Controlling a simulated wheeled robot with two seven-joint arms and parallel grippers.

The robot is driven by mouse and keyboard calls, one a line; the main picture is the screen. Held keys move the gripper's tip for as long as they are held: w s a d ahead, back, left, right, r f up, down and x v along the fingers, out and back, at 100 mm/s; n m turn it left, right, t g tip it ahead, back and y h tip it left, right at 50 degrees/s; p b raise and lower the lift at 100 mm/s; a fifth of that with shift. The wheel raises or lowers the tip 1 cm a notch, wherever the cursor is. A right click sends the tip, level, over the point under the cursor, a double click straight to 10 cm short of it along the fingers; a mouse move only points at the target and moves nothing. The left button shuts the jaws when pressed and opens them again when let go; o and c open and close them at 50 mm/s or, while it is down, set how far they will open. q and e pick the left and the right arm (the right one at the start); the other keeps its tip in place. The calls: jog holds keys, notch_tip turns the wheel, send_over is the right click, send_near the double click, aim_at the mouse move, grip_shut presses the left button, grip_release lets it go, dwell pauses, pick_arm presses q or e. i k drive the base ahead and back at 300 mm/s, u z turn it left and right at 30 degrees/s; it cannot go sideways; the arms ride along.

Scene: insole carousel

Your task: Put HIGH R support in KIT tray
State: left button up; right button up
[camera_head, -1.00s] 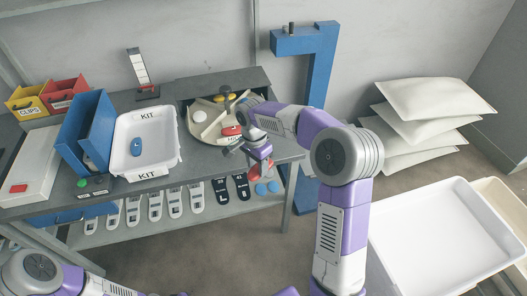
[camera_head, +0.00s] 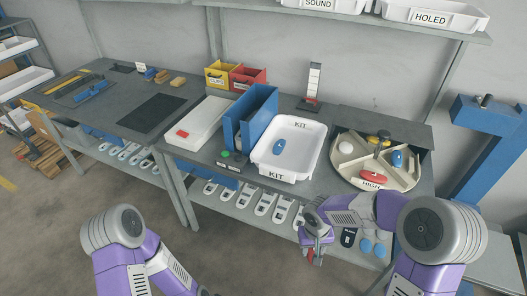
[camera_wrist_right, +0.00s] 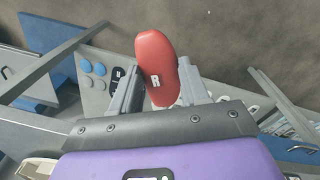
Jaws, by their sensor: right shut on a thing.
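The red support, marked R (camera_wrist_right: 155,68), is between the fingers of my right gripper (camera_wrist_right: 155,92), which is shut on it. In the head view my right gripper (camera_head: 316,252) is in front of the bench edge, right of and nearer than the KIT tray; its fingers are small and partly hidden there.
A blue upright bin (camera_head: 250,120) stands against the tray's left side. A white box (camera_head: 197,122) is farther left. Yellow and red CLIPS bins (camera_head: 218,74) stand behind. Insoles (camera_head: 265,204) line the lower shelf. A blue post (camera_head: 490,115) stands right of the carousel.

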aim_at(299, 159)
jog(key=u, duration=2.45)
jog(key=i, duration=0.35)
jog(key=z, duration=2.8)
